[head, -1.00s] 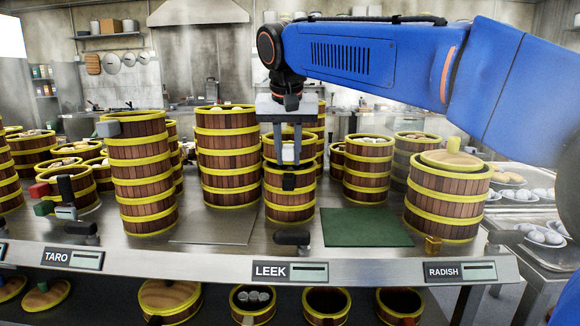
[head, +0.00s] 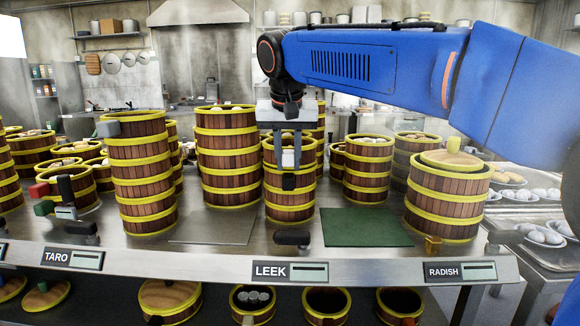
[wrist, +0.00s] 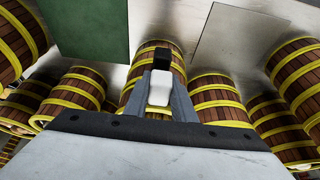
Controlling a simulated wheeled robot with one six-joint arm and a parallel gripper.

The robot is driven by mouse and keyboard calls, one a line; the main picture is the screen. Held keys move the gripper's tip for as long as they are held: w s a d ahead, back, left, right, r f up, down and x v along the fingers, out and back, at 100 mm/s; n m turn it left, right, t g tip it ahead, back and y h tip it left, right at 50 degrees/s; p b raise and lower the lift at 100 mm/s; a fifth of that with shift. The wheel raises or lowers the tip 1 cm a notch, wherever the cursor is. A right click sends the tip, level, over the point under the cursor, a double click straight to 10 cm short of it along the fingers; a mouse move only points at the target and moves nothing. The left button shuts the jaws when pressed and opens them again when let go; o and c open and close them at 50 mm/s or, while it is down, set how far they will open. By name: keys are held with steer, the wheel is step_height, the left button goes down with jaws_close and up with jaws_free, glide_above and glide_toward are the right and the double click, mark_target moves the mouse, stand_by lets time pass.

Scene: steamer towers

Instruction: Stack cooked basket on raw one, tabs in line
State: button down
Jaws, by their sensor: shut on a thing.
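The leek tower of wooden baskets with yellow bands stands at the middle of the counter in the head view. A black tab (head: 289,182) sticks out from its lower basket (head: 290,206). My gripper (head: 288,160) is at the front of the upper basket (head: 269,156), its fingers shut on a white tab (wrist: 160,88). The white tab is roughly in line above the black tab, which also shows in the wrist view (wrist: 163,57). No clear gap shows between the two baskets. The fingers hide part of the upper basket. I cannot tell which basket is cooked.
A tall tower (head: 228,158) stands left of the leek tower, another (head: 143,180) farther left. A lidded tower (head: 447,200) stands at right. A bare green mat (head: 365,227) and a bare grey plate (head: 212,229) lie either side. A black handle (head: 292,238) sticks out in front.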

steer(key=shift+f, duration=0.2)
steer(key=c, duration=1.4)
jaws_free()
steer(key=v, duration=1.7)
steer(key=shift+s, duration=0.15)
steer(key=shift+r, duration=0.1)
